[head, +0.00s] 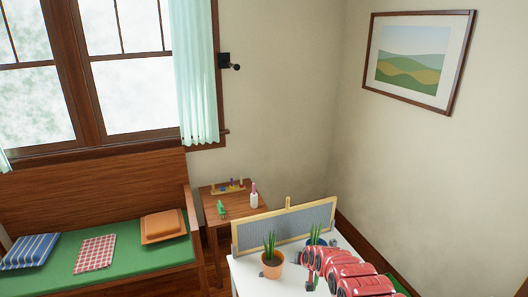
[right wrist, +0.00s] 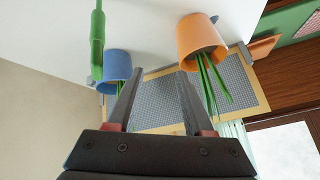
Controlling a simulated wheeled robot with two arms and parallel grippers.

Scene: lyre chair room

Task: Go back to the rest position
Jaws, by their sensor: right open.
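My right arm reaches in from the lower right of the head view, over a white table (head: 246,281). My right gripper shows in the right wrist view (right wrist: 160,78). Its two dark fingers are apart, with nothing held between them. An orange pot (head: 271,269) with a green spiky plant stands on the table; it also shows in the right wrist view (right wrist: 203,38). A blue pot (right wrist: 117,65) with a plant is on the other side of the fingers there; in the head view my arm partly hides it. My left gripper is in neither view.
A grey mesh panel (head: 290,223) with a wooden frame stands along the table's back edge. A green object (right wrist: 97,40) is beside the blue pot. A small wooden side table (head: 232,208) and a green-cushioned bench (head: 130,262) stand to the left. The walls are close behind.

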